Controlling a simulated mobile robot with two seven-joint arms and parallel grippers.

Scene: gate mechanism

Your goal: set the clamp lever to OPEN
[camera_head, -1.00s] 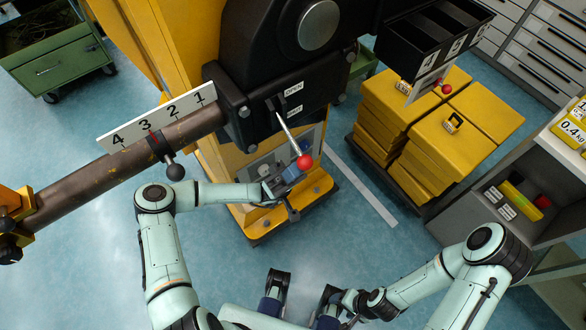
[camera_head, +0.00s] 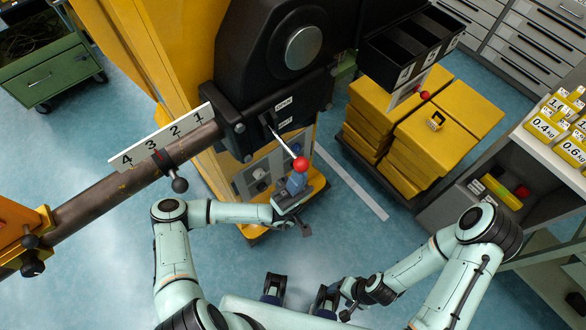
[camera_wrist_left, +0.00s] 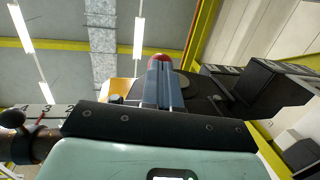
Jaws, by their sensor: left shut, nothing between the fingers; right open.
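The clamp lever (camera_head: 285,147) is a thin metal rod with a red ball (camera_head: 300,164) at its end. It slants down and right from the black housing, past a label reading OPEN (camera_head: 283,103) and a lower label (camera_head: 285,121) too small to read. My left gripper (camera_head: 298,178) is shut and empty, its fingers just below the ball. In the left wrist view the ball (camera_wrist_left: 159,57) shows just beyond the closed fingers (camera_wrist_left: 163,85); contact cannot be told. My right gripper (camera_head: 300,284) is open and empty at the bottom middle, far from the lever.
A rusty pipe with a numbered scale (camera_head: 162,137) and a dark-knobbed clamp (camera_head: 179,184) runs left of the housing. Yellow blocks (camera_head: 440,140) and a black tray (camera_head: 410,45) stand right. A shelf of yellow weights (camera_head: 555,125) is far right. Blue floor lies between.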

